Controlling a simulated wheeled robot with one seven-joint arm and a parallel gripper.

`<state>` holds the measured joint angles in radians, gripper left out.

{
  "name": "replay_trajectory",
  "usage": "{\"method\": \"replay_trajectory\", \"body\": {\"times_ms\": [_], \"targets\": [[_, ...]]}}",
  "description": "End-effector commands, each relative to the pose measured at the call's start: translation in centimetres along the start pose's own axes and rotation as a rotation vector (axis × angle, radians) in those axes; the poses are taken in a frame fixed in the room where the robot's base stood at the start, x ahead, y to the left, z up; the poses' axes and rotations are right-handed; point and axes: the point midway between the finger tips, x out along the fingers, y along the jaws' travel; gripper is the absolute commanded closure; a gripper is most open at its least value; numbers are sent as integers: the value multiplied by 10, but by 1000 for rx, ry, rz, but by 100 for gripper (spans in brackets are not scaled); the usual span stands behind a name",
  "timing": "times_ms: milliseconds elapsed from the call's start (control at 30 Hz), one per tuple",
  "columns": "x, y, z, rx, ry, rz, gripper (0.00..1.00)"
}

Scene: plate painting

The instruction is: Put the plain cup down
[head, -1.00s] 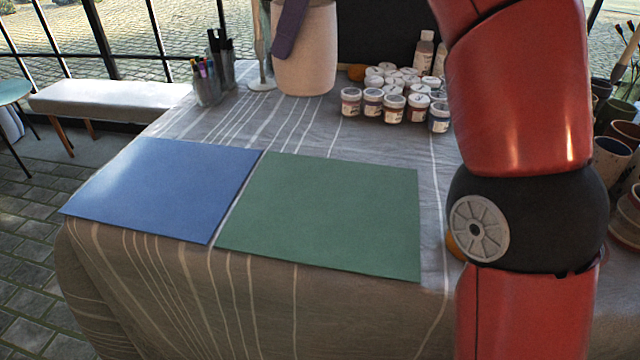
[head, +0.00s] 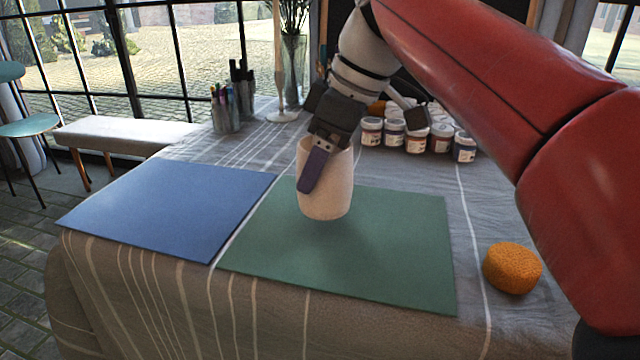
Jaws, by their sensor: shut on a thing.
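The plain cup (head: 335,190) is off-white and upright in the head view, at the back left part of the green mat (head: 400,265). A soft shadow lies on the mat below and in front of it. I cannot tell whether its base touches the mat. My gripper (head: 318,165) comes from above and is shut on the cup's near wall. One purple finger lies outside the cup; the other finger is hidden inside it.
A blue mat (head: 170,210) lies left of the green one. An orange sponge (head: 511,268) is at the right. Several paint jars (head: 415,139) stand behind the cup. Pen holders (head: 228,115) and a vase (head: 292,75) are at the back left. The green mat's front is clear.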

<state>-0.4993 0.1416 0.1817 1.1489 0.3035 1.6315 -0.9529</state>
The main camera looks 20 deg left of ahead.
Motion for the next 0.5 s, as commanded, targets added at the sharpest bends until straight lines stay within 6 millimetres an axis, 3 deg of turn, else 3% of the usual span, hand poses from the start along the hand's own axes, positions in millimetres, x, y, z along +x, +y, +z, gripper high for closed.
{"method": "replay_trajectory", "body": {"times_ms": [167,500], "targets": [[24,0,10,2,-1,-1,62],[26,0,11,1,0,0,62]]}}
